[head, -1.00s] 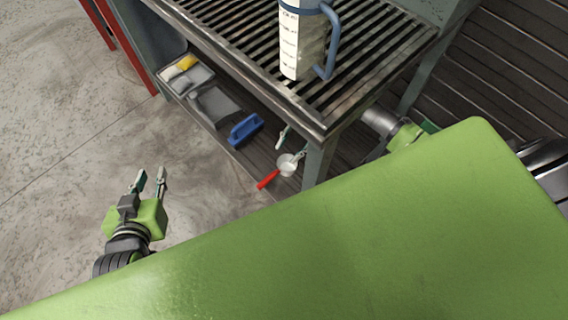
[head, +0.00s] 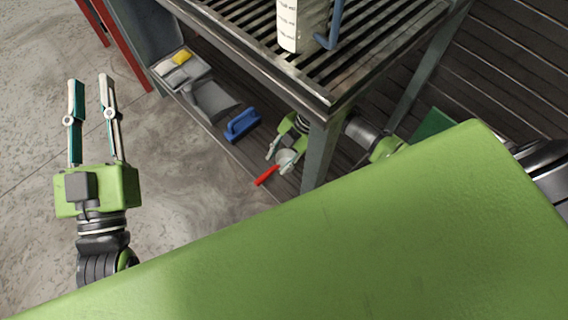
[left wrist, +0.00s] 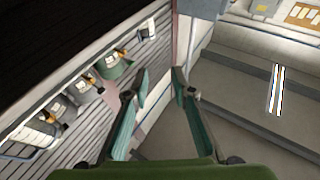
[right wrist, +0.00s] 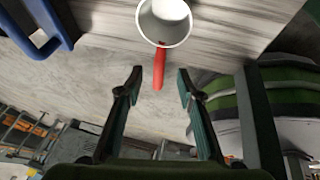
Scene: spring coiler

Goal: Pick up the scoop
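The scoop has a white-grey metal cup and a red handle. In the head view its handle (head: 266,176) points down-left and its cup (head: 285,157) lies on the lower shelf by the table leg. In the right wrist view the cup (right wrist: 165,24) is at the top, with the red handle (right wrist: 159,68) hanging down between the finger lines. My right gripper (head: 280,161) is open at the scoop, its fingers either side of it in the head view; the right wrist view shows the open fingers (right wrist: 159,80) apart from the handle. My left gripper (head: 89,82) is open and empty over the floor.
A blue-handled brush (head: 242,125), a grey dustpan (head: 212,100) and a tray (head: 186,76) with a yellow item lie on the lower shelf. A jug (head: 297,25) stands on the slatted top (head: 245,35). A table leg (head: 320,155) is close to my right arm.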

